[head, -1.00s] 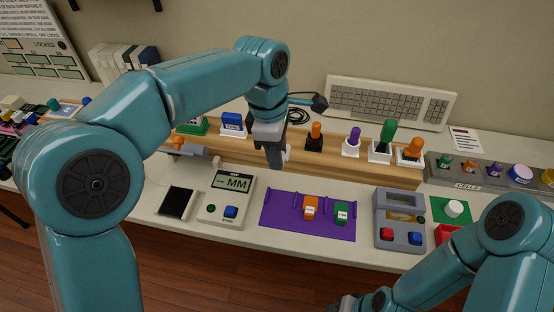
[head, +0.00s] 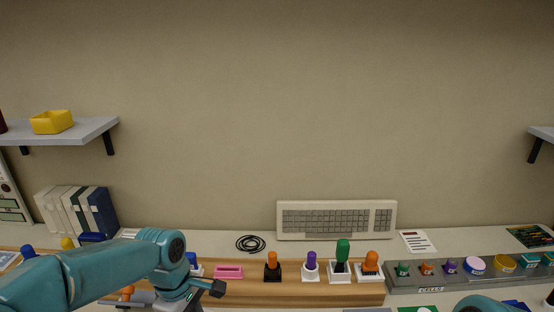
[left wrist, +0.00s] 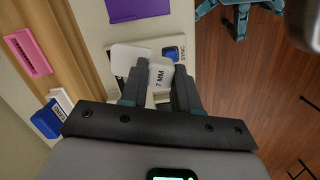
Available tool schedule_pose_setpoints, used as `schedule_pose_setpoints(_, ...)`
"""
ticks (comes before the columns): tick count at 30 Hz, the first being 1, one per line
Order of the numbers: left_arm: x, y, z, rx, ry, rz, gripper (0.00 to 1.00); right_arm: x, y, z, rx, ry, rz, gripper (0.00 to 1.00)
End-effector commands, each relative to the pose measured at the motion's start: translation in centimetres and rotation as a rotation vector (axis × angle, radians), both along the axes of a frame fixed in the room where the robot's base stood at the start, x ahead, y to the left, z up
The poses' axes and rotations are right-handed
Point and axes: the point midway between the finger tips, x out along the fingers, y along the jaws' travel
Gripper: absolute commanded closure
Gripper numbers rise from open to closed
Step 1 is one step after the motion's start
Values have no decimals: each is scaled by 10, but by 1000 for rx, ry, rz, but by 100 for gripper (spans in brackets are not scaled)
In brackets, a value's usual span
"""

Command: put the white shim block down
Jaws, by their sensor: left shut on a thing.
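The white shim block (left wrist: 161,75), marked "7 MM", is between the fingers of my left gripper (left wrist: 159,88) in the left wrist view. The gripper is shut on it. Behind the block is the pale gauge (left wrist: 181,41) with a blue button and the word SYNC. I cannot tell whether the block touches the gauge. In the head view my left arm comes in at the lower left, and its fingers and the block are out of sight. My right gripper is in neither view now.
A purple mat (left wrist: 137,8) lies beyond the gauge. A pink holder (head: 228,272) and several colored-handled pieces stand on the wooden ledge (head: 290,291). A keyboard (head: 337,220) stands at the wall, and a grey cell rack (head: 420,281) is at right.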

Motion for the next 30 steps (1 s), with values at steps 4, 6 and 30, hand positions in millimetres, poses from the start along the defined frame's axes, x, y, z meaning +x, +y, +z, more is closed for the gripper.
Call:
schedule_pose_setpoints(4,-11,14,-21,0,4,-359,98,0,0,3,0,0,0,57)
schedule_pose_setpoints(6,-14,16,-29,1,3,-554,98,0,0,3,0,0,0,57)
schedule_pose_setpoints(30,-12,15,-39,1,-2,-1247,98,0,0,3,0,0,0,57)
